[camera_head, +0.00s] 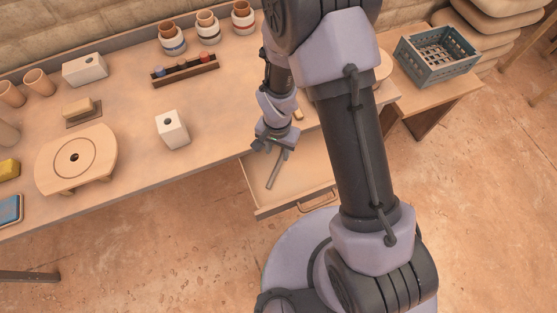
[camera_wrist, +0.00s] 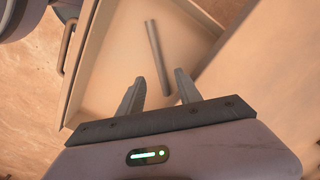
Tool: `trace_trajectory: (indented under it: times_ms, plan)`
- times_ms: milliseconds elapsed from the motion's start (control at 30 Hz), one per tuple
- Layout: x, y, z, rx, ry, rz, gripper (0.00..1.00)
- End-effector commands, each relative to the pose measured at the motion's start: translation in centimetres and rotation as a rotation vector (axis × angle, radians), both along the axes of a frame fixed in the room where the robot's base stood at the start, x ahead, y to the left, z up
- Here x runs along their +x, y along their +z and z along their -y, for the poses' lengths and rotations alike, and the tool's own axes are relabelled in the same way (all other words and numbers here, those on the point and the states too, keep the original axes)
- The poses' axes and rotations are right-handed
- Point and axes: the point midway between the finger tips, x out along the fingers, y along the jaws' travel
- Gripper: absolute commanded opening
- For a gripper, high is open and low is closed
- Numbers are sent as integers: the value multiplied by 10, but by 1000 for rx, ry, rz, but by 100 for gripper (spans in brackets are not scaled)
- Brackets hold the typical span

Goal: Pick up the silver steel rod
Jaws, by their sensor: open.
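The silver steel rod (camera_wrist: 157,55) lies in an open drawer (camera_wrist: 106,60), and in the wrist view its near end shows between my fingers. In the head view the rod (camera_head: 274,170) lies slantwise on the drawer floor, its upper end close to my gripper. My gripper (camera_head: 270,144) is above the back part of the drawer (camera_head: 300,186). In the wrist view my gripper (camera_wrist: 157,85) is open, with its two fingers apart and nothing held. I cannot tell how high the fingers are above the rod.
The workbench (camera_head: 215,120) overhangs the drawer's back. A white block with a hole (camera_head: 172,130) and a round wooden stand (camera_head: 75,158) are on it. A dark rack (camera_head: 186,70) stands farther back. A blue-grey crate (camera_head: 437,57) sits on a side table at right.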

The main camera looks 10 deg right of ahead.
Motion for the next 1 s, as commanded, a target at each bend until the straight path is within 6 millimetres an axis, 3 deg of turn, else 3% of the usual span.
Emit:
trace_trajectory:
  times_ms: [33,100,333,500,733,933,1000]
  plan:
    - [0,-18,0,0,0,-1,41]
    - [0,-30,0,0,0,-1,41]
    - [-1,-52,1,0,-1,0,41]
    - [-2,-87,1,0,-1,-2,41]
    - [-2,-90,1,0,-1,1,41]
    - [-2,-89,1,1,-1,0,4]
    - [-2,-89,1,1,-1,0,0]
